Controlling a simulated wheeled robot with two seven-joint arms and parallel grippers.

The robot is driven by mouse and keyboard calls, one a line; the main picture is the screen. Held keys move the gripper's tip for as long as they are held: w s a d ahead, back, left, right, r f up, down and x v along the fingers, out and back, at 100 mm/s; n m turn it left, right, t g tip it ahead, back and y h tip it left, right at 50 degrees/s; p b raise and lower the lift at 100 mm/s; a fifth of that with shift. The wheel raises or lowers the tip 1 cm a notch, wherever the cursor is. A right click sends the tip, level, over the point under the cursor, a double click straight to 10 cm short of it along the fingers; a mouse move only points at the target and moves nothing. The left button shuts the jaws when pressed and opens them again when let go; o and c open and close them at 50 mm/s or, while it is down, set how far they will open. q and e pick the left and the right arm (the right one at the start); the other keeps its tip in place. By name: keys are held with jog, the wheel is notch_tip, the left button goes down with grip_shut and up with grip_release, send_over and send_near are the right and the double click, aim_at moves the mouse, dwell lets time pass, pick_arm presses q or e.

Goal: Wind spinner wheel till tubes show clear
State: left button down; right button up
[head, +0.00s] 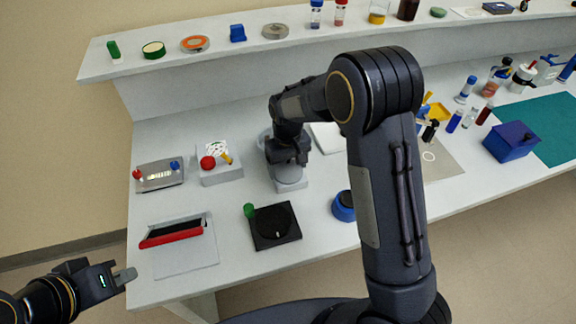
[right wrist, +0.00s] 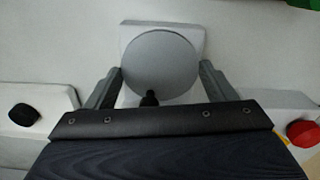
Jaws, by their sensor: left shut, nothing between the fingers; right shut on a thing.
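The spinner is a grey round wheel (right wrist: 160,62) on a pale base (head: 291,186). In the head view my right gripper (head: 286,163) is over it and hides most of the wheel. In the right wrist view the fingers of my right gripper (right wrist: 160,80) lie on either side of the wheel, at its edges. A small black knob (right wrist: 150,98) shows at the wheel's near edge, between the fingers. Any tubes in the spinner are hidden. My left gripper (head: 125,276) is shut and empty, off the table's front left corner.
Left of the spinner stand a white box with a red knob (head: 208,162) and a grey box (head: 160,175). In front are a black plate with a disc (head: 275,226) and a red-edged tray (head: 172,234). A blue round item (head: 343,206) sits to the right. A shelf runs behind.

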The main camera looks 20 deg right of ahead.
aim_at(288, 170)
jog(key=m, duration=0.5)
jog(key=shift+m, duration=2.5)
jog(key=o, duration=1)
notch_tip(288, 170, up, 8)
jog(key=b, duration=0.1)
jog(key=shift+f, duration=0.1)
